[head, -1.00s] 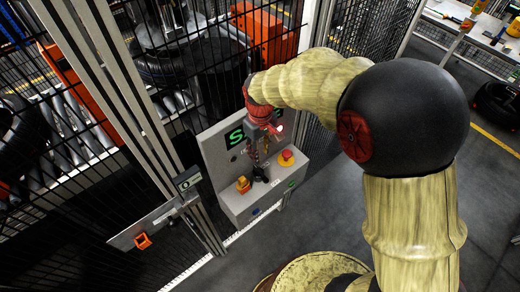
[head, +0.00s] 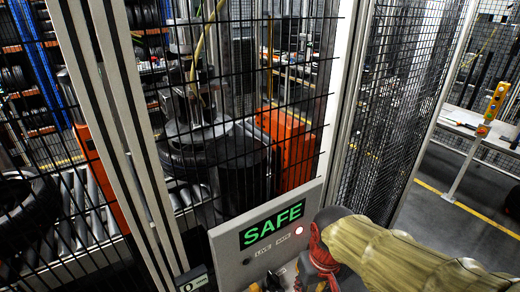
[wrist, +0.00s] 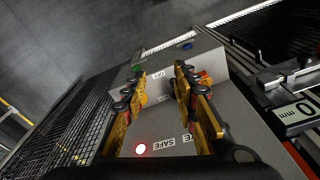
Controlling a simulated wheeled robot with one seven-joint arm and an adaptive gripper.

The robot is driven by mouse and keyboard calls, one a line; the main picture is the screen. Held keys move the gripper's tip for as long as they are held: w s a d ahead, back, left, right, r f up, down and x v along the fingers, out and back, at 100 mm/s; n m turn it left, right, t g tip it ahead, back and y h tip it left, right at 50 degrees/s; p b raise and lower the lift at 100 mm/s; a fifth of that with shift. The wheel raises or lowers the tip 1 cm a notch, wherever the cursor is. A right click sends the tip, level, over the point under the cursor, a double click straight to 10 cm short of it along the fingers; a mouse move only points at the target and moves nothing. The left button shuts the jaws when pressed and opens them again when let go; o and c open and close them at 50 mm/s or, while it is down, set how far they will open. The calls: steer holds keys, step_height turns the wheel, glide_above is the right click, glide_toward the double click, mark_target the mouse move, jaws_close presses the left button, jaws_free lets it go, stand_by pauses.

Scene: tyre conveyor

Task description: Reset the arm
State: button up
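My gripper (wrist: 160,82) is open in the wrist view, with its two yellow fingers apart and only the grey control box (wrist: 165,115) seen between them. In the head view my gripper (head: 316,280) is at the bottom edge, in front of the lower right of the control panel (head: 228,247), with its fingertips cut off or unclear. The panel's display (head: 272,225) reads SAFE in green. A lit lamp (head: 299,231) is at the panel's right, above the LIVE and SAFE labels. It also glows in the wrist view (wrist: 140,149).
Mesh fencing and a pale post (head: 340,100) stand around the panel. Behind the mesh are tyres (head: 190,155), a roller conveyor (head: 75,220) and an orange cabinet (head: 285,135). A workbench (head: 465,130) stands at the right, with open floor before it.

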steer(key=s+d+f+m+t+b, duration=0.2)
steer(key=s+d+t+b, duration=0.2)
steer(key=b, duration=0.7)
steer(key=shift+s+d+f+m, duration=0.3)
steer(key=shift+s+d, duration=0.95)
steer(key=shift+s, duration=0.45)
